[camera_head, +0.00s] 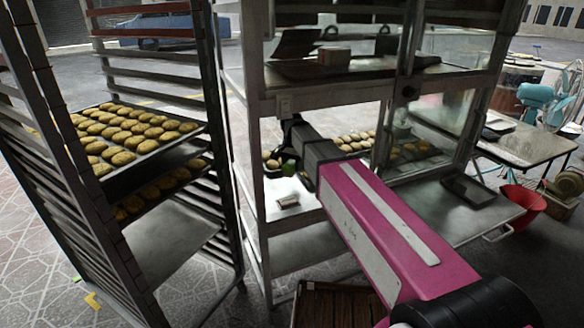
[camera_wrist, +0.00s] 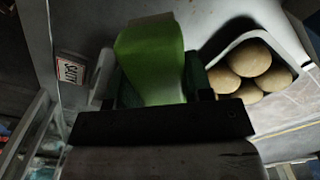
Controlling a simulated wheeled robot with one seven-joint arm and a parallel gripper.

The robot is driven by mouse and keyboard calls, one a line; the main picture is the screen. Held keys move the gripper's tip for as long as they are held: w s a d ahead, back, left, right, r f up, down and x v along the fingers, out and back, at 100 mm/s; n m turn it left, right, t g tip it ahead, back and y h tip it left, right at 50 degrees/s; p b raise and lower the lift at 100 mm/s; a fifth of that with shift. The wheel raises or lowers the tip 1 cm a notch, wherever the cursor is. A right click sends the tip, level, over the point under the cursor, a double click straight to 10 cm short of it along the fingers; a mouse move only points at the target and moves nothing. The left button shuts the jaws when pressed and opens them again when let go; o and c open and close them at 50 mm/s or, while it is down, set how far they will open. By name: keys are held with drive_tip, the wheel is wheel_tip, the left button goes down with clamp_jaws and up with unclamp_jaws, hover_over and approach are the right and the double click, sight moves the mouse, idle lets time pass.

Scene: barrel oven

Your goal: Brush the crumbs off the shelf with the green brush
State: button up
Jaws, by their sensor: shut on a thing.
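My gripper (camera_head: 290,155) reaches into the middle bay of the metal shelving unit. It is shut on the green brush (camera_wrist: 152,60), which stands out ahead of the dark jaws in the wrist view. In the head view only a small green part of the brush (camera_head: 288,169) shows below the gripper, above the pale shelf (camera_head: 310,205). The shelf surface also shows in the wrist view (camera_wrist: 212,22). I cannot make out any crumbs, and I cannot tell whether the brush touches the shelf.
A small lettered box or label (camera_wrist: 72,69) is at left. A rack (camera_head: 215,100) with cookie trays stands left. A glass panel (camera_head: 440,125) closes the unit's right side.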

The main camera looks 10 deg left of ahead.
drive_tip(key=shift+r, duration=0.15)
drive_tip(key=shift+r, duration=1.35)
drive_tip(key=shift+w, duration=0.1)
